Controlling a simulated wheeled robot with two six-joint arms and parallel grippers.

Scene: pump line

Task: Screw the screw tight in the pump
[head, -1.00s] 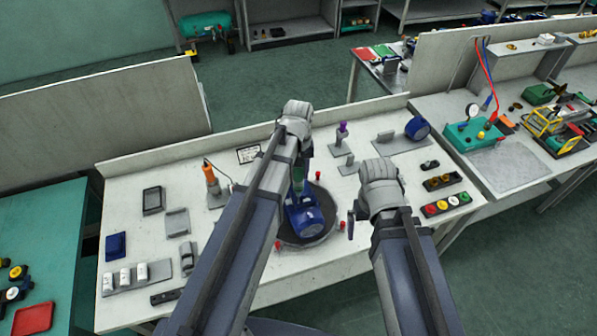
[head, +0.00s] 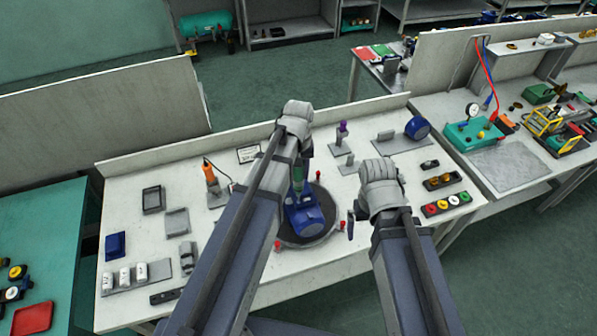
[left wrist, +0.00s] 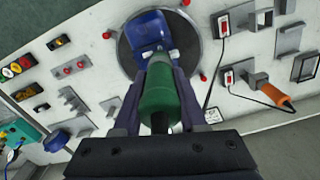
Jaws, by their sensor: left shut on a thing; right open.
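The blue pump (head: 305,218) lies on a dark round plate (head: 322,238) in the middle of the bench. It also shows in the left wrist view (left wrist: 149,30). My left gripper (left wrist: 160,98) is shut on a green rounded part (left wrist: 158,92) that adjoins the blue pump; its fingers lie on both sides of it. In the head view, my left arm hides most of this part. My right gripper (head: 351,223) is open and empty, to the right of the plate, mostly hidden by its wrist. I cannot make out the screw at the pump.
An orange-handled tool (head: 210,173) stands in a holder left of my left arm. Red pegs (head: 318,175) surround the plate. A purple-topped piece (head: 343,128) stands behind. A button strip (head: 447,205) lies at right.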

